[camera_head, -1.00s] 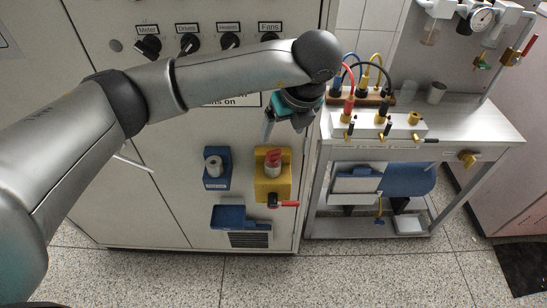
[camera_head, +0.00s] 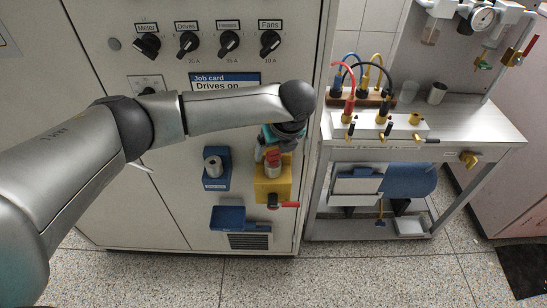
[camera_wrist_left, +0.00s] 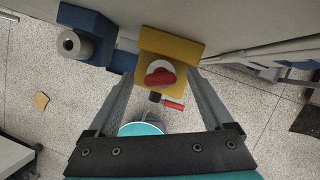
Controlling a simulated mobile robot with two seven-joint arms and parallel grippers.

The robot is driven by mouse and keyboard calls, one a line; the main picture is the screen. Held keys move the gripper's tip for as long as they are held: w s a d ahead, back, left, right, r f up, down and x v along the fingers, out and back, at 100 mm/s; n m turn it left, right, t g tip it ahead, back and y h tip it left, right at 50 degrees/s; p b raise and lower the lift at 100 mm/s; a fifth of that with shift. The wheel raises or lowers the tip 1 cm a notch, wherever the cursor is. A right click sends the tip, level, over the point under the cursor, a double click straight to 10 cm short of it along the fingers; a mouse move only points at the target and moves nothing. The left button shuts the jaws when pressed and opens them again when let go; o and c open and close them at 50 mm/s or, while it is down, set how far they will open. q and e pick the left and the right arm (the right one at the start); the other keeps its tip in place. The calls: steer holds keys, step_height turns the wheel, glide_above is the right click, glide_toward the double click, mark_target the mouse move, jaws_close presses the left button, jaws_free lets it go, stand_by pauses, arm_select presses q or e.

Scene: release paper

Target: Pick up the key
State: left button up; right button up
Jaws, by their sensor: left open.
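A small black piece with a red bar (camera_head: 285,203), which may be the key, sits at the front of a yellow block (camera_head: 264,188) on the cabinet. It also shows in the left wrist view (camera_wrist_left: 168,101). A red knob on a pale round base (camera_head: 272,166) stands on the yellow block. My left gripper (camera_head: 272,150) is just above the knob, its fingers partly hidden by my wrist. In the left wrist view the open fingers (camera_wrist_left: 160,76) lie on either side of the red knob (camera_wrist_left: 159,77), with nothing clearly held. My right gripper is not in view.
A blue holder with a grey cylinder (camera_head: 214,166) is left of the yellow block. A blue tray (camera_head: 240,218) is below. Black switches (camera_head: 229,42) line the panel above. A bench (camera_head: 470,135) with cables stands at the right.

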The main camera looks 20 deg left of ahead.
arm_select(q)
jaws_close()
stand_by(0.6)
steer(key=shift+r, duration=0.1)
